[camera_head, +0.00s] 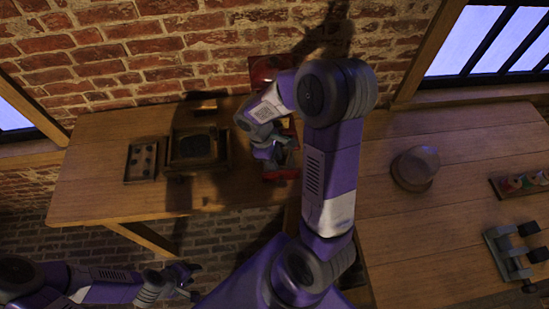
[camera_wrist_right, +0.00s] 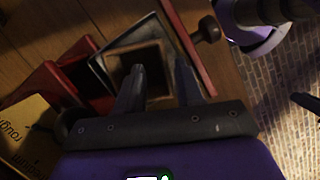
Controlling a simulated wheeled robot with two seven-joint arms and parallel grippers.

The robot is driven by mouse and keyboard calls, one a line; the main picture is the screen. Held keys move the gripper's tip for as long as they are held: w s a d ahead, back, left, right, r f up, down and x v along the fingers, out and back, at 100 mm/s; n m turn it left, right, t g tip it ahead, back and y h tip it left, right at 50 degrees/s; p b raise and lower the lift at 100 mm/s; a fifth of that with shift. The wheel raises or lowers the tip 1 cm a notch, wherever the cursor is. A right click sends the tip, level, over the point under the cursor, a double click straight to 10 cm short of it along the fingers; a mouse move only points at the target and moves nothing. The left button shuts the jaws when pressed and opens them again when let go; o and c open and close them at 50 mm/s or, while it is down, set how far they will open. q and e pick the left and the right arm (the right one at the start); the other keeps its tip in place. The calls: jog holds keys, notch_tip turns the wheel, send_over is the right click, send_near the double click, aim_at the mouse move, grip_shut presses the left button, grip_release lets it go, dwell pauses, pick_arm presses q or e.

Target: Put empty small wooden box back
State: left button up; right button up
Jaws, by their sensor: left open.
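A small square wooden box (camera_wrist_right: 122,60) shows in the right wrist view, its open top facing the camera and its inside looking empty. It sits within a grey-rimmed tray or box (camera_wrist_right: 101,68). My right gripper (camera_wrist_right: 160,65) has its fingers apart; one finger overlaps the box's inside and the other lies to the right of its right wall. I cannot tell whether they touch it. In the head view my right gripper (camera_head: 270,153) is over the left table, and my arm hides most of this spot. My left gripper (camera_head: 194,280) is open and empty, low and clear of the table.
On the left table (camera_head: 90,190) stand a dark tray with round items (camera_head: 141,160) and a dark wooden box (camera_head: 196,146). Red parts (camera_head: 281,173) surround my right gripper. A round lidded pot (camera_head: 415,168) and a black clamp-like object (camera_head: 512,252) are on the right table.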

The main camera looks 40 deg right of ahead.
jog(key=shift+r, duration=0.35)
jog(key=p+v, duration=0.2)
jog(key=v, duration=1)
